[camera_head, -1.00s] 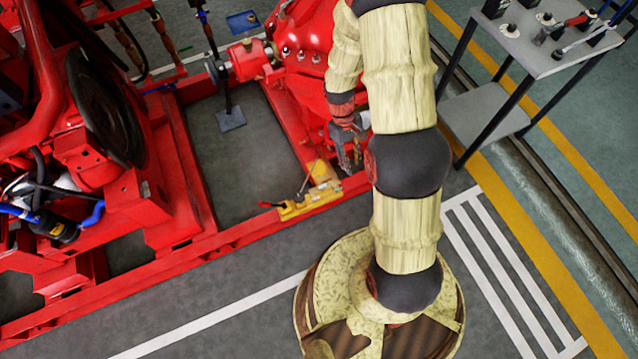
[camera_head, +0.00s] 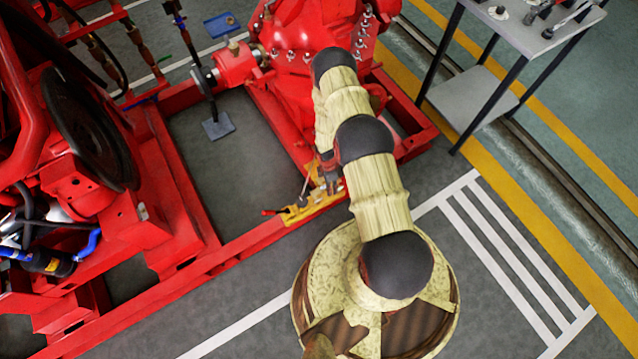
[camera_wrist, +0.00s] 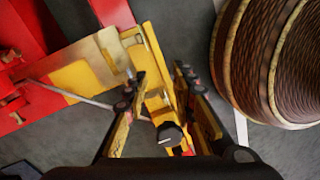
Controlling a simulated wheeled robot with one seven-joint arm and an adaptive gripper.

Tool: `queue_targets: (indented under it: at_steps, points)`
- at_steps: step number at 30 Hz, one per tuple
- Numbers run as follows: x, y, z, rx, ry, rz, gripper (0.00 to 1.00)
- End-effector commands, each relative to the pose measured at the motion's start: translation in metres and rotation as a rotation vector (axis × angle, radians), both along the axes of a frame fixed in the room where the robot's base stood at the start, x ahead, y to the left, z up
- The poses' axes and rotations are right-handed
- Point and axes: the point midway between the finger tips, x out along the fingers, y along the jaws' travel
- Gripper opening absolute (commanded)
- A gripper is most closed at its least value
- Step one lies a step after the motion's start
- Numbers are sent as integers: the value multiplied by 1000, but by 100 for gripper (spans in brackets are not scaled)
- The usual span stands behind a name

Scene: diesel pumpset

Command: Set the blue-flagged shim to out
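A yellow fixture (camera_head: 299,214) sits on the red frame rail, and in the wrist view its yellow body (camera_wrist: 85,75) runs diagonally. It carries a thin metal rod (camera_wrist: 65,93), a red-tipped handle (camera_head: 270,211) and a dark round knob (camera_wrist: 170,134). I cannot make out a blue flag or tell which part is the shim. My gripper (camera_head: 327,178) is low over the right part of the fixture. In the wrist view my gripper (camera_wrist: 158,82) is open, its fingers on either side of a narrow yellow part. I cannot tell whether they touch it.
The red pumpset frame (camera_head: 185,165) surrounds the fixture, with red machinery (camera_head: 310,40) behind. A grey tool table (camera_head: 520,30) stands at the upper right. A blue tray (camera_head: 222,25) lies on the floor behind.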

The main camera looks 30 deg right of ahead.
Motion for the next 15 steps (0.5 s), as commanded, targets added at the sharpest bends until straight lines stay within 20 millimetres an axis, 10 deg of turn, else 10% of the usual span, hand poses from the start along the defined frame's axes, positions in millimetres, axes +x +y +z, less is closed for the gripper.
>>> queue_targets:
  at_steps: [3,15]
  points:
    - [35,-1,0,25,-90,154,26]
    - [47,4,-20,48,-135,311,26]
